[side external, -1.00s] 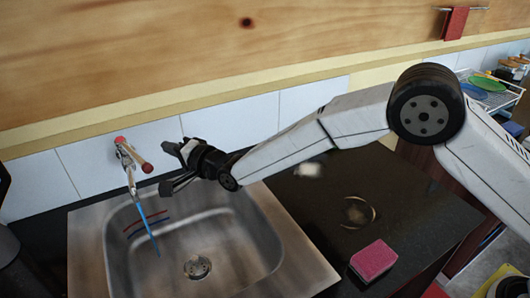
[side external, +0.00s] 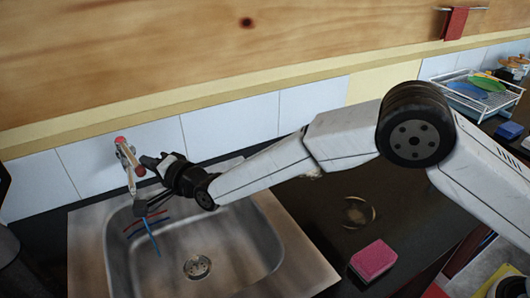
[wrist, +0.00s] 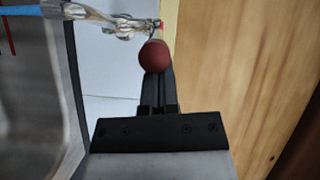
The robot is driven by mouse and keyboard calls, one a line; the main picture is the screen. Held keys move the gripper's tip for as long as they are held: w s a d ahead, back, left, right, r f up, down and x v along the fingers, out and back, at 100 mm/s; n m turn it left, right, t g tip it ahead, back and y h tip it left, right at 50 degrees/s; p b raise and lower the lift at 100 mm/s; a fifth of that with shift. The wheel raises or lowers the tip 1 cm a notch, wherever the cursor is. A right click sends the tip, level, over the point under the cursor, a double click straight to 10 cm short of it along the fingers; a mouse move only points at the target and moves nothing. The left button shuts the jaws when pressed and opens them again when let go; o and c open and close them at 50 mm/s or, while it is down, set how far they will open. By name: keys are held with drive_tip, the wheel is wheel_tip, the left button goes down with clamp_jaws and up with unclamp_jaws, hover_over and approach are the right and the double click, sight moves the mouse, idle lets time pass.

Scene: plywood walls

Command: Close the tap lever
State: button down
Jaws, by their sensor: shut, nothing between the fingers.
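The metal tap (side external: 127,158) is fixed to the tiled wall above the sink's back left. Its lever ends in a dark red ball knob (side external: 139,171), which points out from the wall. The knob also shows in the wrist view (wrist: 154,56). My gripper (side external: 149,161) is just right of the knob, with its black fingers shut and empty. In the wrist view the fingers (wrist: 157,88) point toward the wall, and the knob covers their tips. I cannot tell whether they touch it. A thin blue piece or stream (side external: 151,238) hangs below the tap.
The steel sink (side external: 88,255) is below my gripper. A pink sponge (side external: 373,259) lies on the dark counter (side external: 320,205) at right. A dish rack (side external: 480,95) stands farther right. The tiled wall (side external: 232,130) is close behind my gripper.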

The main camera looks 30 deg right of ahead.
drive_tip(key=shift+s+a, duration=0.25)
drive_tip(key=shift+a, duration=0.45)
drive_tip(key=shift+s+a, duration=0.2)
drive_tip(key=shift+a, duration=0.45)
drive_tip(key=v, duration=1.1)
drive_tip(key=shift+d+r, duration=0.35)
drive_tip(key=shift+d, duration=0.2)
unclamp_jaws()
